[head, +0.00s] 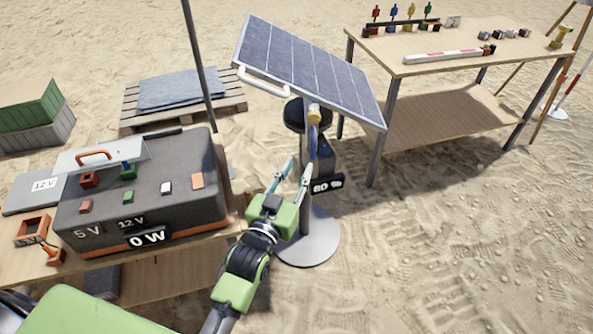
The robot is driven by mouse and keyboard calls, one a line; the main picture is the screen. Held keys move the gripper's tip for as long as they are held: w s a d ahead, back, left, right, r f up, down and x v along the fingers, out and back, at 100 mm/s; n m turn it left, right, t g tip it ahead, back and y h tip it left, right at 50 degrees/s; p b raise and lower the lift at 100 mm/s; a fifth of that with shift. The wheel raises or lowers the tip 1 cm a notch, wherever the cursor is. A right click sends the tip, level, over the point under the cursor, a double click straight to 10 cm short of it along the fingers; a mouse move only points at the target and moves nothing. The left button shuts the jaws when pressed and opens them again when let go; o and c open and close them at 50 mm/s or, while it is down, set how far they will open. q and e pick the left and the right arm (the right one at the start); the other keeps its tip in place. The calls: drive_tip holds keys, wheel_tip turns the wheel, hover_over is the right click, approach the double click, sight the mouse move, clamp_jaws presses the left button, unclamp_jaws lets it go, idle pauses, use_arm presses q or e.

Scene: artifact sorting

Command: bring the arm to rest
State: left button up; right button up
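My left gripper (299,167) reaches up from the bottom centre. Its two fingers are apart, with nothing seen held between them. The fingertips are just below the solar panel (308,65), in front of its stand. The panel is tilted on a dark post with a round grey base (310,245). A yellow and blue part (313,118) sits under the panel edge, close above the fingertips; I cannot tell whether they touch it. A small dark display (328,184) hangs to the right of the fingers. My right gripper is not in view.
A grey power box (70,222) reading "0 W" stands on a wooden table at left, close to my arm. A work table (440,66) with small figures and blocks is at back right. A pallet (128,118) and green crate (35,108) lie behind. Sand at right is clear.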

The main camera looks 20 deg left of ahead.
use_arm(q)
drive_tip(key=shift+f, duration=0.1)
idle(0.3)
drive_tip(key=s+f+g, duration=0.3)
drive_tip(key=s+f, duration=0.2)
drive_tip(key=f, duration=0.8)
drive_tip(key=s+f+m+g, duration=0.1)
drive_tip(key=s+f+g, duration=0.3)
drive_tip(key=f, duration=0.9)
drive_tip(key=s+f+g, duration=0.2)
drive_tip(key=s+f, duration=0.4)
drive_tip(key=f, duration=0.7)
drive_tip(key=s+a+f+g, duration=0.2)
drive_tip(key=s+f, duration=0.4)
drive_tip(key=s, duration=0.5)
drive_tip(key=s+a+f+g, duration=0.3)
drive_tip(key=s+f, duration=0.3)
drive_tip(key=s, duration=0.6)
drive_tip(key=s+a+f+g+y, duration=0.1)
drive_tip(key=s+a+f+g, duration=0.1)
drive_tip(key=s+f, duration=0.4)
drive_tip(key=s+g, duration=0.1)
drive_tip(key=s, duration=0.4)
drive_tip(key=shift+s+a+m, duration=0.15)
drive_tip(key=shift+m, duration=0.15)
